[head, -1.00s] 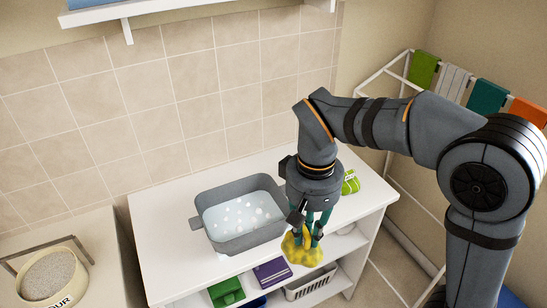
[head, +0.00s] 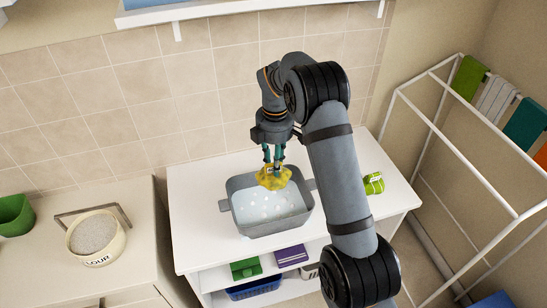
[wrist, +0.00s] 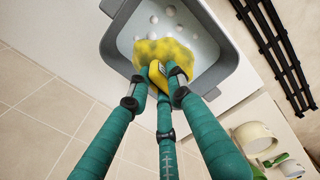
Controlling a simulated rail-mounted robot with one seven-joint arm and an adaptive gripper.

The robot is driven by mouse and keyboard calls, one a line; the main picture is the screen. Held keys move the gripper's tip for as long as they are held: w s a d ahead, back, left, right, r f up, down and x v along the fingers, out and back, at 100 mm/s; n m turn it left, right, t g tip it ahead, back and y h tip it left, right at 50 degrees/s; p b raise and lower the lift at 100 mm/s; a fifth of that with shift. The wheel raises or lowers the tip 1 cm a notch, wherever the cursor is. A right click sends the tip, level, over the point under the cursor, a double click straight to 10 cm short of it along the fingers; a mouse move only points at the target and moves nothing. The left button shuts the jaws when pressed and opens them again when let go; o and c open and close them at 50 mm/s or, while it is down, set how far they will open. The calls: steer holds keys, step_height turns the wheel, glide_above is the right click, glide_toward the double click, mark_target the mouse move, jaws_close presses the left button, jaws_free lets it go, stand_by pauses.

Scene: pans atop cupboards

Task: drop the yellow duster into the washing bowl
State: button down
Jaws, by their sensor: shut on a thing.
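The yellow duster (head: 274,178) hangs bunched from my gripper (head: 273,160), which is shut on it. The washing bowl (head: 262,228) is a grey tub with side handles, holding water and white suds, on the white cupboard top. In the head view the duster overlaps the back part of the bowl, above it. The wrist view shows the green fingers of my gripper (wrist: 163,80) around the duster (wrist: 165,52), with the bowl (wrist: 113,40) behind it. The duster looks apart from the water.
A lime-green item (head: 373,184) lies right of the bowl on the white top (head: 195,190). A flour tin (head: 97,238) and a green container (head: 15,215) stand on the left counter. A drying rack (head: 440,125) stands at the right.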

steer(key=shift+w+a+f+n, duration=0.1)
steer(key=shift+a+f+n, duration=0.1)
steer(key=shift+f+n, duration=0.1)
step_height(320, 180, down, 6)
steer(key=b, duration=0.5)
steer(key=shift+r, duration=0.1)
steer(key=shift+r, duration=0.1)
steer(key=c, duration=1.5)
jaws_free()
step_height(320, 180, up, 12)
steer(key=shift+r, duration=0.1)
